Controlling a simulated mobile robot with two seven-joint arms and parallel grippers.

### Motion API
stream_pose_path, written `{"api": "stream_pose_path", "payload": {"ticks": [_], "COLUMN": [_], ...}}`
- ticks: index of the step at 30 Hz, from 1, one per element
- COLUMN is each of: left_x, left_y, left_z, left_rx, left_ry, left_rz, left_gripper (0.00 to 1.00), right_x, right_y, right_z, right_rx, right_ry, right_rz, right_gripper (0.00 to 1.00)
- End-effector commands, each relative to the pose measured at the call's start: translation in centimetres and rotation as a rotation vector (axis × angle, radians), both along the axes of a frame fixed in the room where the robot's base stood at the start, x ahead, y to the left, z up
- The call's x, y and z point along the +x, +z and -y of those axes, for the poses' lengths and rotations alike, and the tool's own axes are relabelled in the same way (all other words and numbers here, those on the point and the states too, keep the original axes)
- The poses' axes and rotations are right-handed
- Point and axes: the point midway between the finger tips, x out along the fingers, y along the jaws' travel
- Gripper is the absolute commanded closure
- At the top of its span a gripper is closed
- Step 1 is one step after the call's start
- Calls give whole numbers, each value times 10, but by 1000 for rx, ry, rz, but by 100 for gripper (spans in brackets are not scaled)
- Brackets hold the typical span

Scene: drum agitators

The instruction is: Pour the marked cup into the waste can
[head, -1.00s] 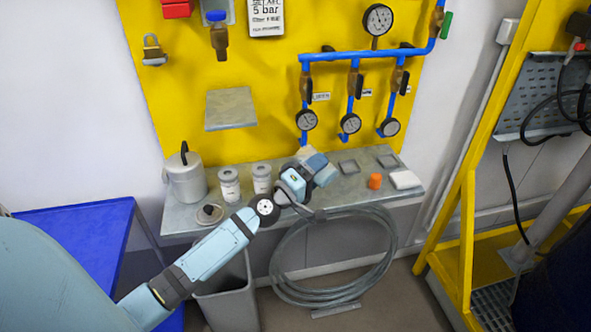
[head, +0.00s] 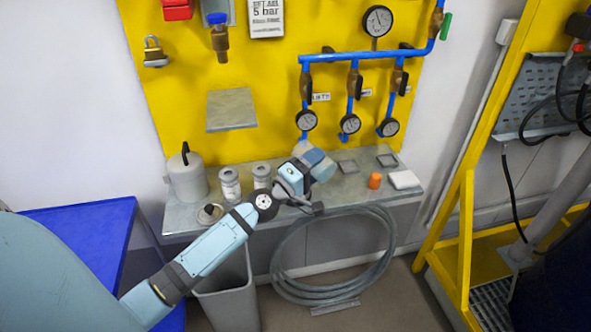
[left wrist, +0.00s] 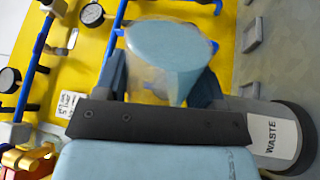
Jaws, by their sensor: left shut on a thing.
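My left gripper (head: 302,173) is shut on a cup (head: 320,166) above the shelf. The cup is translucent with a blue-grey part and looks tilted in the head view. In the left wrist view the cup (left wrist: 172,60) sits between the fingers (left wrist: 160,85); I cannot see a mark on it. A grey, round-sided container with a white label reading WASTE (left wrist: 272,138) shows at the lower right of that view, beside the gripper and apart from the cup. I cannot tell surely which container it is in the head view. My right gripper is not in view.
A grey bin (head: 228,306) and coiled hose (head: 335,290) are below. Blue pipes stand behind.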

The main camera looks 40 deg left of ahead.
Motion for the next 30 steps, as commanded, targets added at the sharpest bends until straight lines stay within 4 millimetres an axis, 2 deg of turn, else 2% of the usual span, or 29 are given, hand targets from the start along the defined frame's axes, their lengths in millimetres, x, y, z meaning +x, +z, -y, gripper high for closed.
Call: {"api": "stream_pose_path", "payload": {"ticks": [30], "left_x": [1], "left_y": [-2], "left_z": [-3], "left_rx": [-93], "left_ry": [1], "left_rz": [-17], "left_gripper": [63], "right_x": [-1], "right_y": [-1], "right_z": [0], "right_rx": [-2], "right_ry": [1], "right_rz": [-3], "right_gripper": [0]}}
